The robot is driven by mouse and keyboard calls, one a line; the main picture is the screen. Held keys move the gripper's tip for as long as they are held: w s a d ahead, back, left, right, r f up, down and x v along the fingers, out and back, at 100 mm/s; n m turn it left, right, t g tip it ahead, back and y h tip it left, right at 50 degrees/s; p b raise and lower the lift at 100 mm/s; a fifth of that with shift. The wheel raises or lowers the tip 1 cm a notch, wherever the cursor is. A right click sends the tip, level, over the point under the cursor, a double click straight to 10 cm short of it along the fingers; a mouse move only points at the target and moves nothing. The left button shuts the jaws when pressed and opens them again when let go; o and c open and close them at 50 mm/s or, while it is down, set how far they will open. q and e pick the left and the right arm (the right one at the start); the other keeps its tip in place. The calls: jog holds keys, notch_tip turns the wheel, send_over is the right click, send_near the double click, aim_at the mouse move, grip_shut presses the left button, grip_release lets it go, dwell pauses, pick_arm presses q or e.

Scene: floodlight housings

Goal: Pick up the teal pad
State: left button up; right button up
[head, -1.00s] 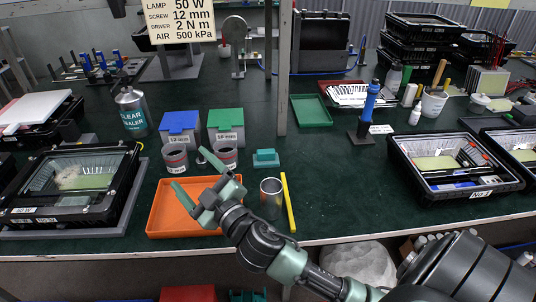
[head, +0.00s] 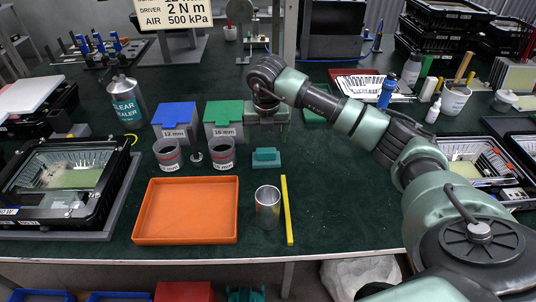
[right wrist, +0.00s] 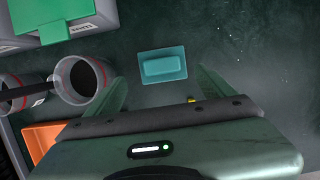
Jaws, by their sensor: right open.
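The teal pad (head: 266,157) is a block with a raised middle on a wider base, lying on the dark green table right of the dark-filled cups. It also shows in the right wrist view (right wrist: 163,66), just beyond and between my fingertips. My right gripper (head: 267,136) is above and slightly behind the pad, pointing down. In the right wrist view its two fingers (right wrist: 163,86) are spread and empty, one to each side of the pad, not touching it. My left gripper is not in view.
Left of the pad stand two cups (head: 221,154), with blue-lidded (head: 174,116) and green-lidded (head: 223,113) bins behind. In front are an orange tray (head: 186,236), a metal can (head: 267,208) and a yellow bar (head: 287,210). The table right of the pad is clear.

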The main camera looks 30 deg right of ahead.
aim_at(266, 150)
jog(key=x, duration=0.3)
jog(key=p+x, duration=0.1)
jog(key=x, duration=0.2)
jog(key=shift+s+d+f, duration=0.1)
jog(key=shift+s+f, duration=0.05)
jog(key=shift+f, duration=0.7)
jog(key=c, duration=1.5)
jog(key=shift+o, duration=0.2)
jog(key=shift+r, duration=0.1)
jog(key=shift+r, duration=0.1)
notch_tip(266, 150, up, 20)
jog(key=b, duration=0.1)
